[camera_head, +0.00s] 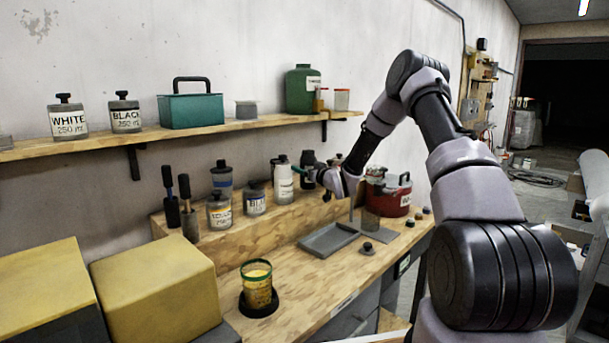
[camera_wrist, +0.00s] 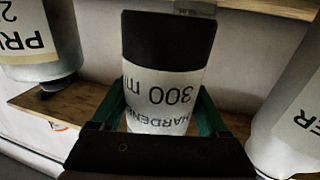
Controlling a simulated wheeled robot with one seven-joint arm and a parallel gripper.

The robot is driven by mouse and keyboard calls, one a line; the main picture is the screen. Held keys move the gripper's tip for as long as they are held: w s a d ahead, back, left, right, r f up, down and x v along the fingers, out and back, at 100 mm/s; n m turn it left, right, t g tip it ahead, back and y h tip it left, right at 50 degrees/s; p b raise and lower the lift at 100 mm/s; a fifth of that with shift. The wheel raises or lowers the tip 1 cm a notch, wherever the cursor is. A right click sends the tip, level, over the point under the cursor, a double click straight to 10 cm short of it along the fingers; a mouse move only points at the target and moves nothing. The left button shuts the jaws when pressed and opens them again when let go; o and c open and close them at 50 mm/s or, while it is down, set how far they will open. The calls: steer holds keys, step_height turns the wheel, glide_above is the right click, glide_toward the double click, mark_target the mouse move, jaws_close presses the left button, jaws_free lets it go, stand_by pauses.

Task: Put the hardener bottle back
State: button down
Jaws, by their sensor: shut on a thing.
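The hardener bottle (camera_wrist: 165,92) is dark with a white label reading "300 ml" and "HARDEN", which appears upside down in the wrist view. My gripper (camera_wrist: 162,112) has green fingers, one on each side of the bottle, and is shut on it. In the head view, the dark bottle (camera_head: 307,158) is at the back of the bench, beside a white bottle (camera_head: 283,182). My gripper (camera_head: 303,172) reaches it from the right. The bottle's lower part is hidden in the head view, so I cannot tell whether it touches the wooden step (camera_head: 240,232).
In the wrist view, labelled containers stand close on the left (camera_wrist: 35,45) and right (camera_wrist: 292,120). A wall shelf (camera_head: 225,128) runs above the step.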

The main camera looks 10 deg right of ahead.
steer(key=shift+f, duration=0.95)
jaws_free()
steer(key=shift+f, duration=0.15)
